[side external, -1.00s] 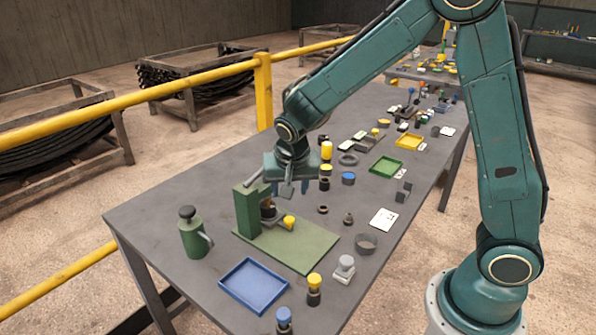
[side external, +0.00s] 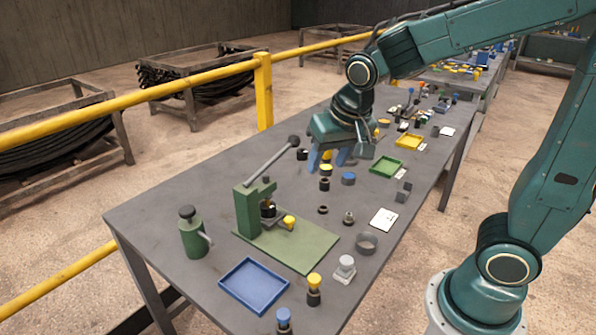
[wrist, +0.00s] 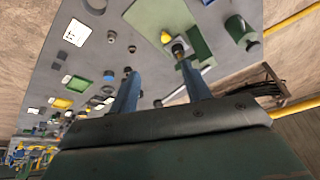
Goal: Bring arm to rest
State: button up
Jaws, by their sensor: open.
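My gripper (side external: 330,158) is open and empty, with its blue fingers held above the table behind the green lever press. It stands apart from the press. In the wrist view its two fingers (wrist: 160,88) are spread, with only the table between them. The press (side external: 247,212) stands on a green base plate, and its lever (side external: 272,158) with a dark knob slants up to the right. A dark part with a yellow piece (side external: 289,221) sits at the press. Part of the table behind my gripper is hidden.
A blue tray (side external: 253,286), a green oil can (side external: 192,238) and several small capped parts stand on the near table. A green tray (side external: 386,167) and a yellow tray (side external: 409,141) lie farther back. A yellow rail (side external: 150,98) runs along the table's left side.

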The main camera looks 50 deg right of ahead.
jog(key=s+r+n, duration=0.2)
jog(key=s, duration=0.5)
jog(key=s+a+r+n+t+y, duration=0.1)
jog(key=s+r+n, duration=0.1)
jog(key=s, duration=0.6)
jog(key=shift+r+n, duration=0.3)
jog(key=shift+n, duration=0.5)
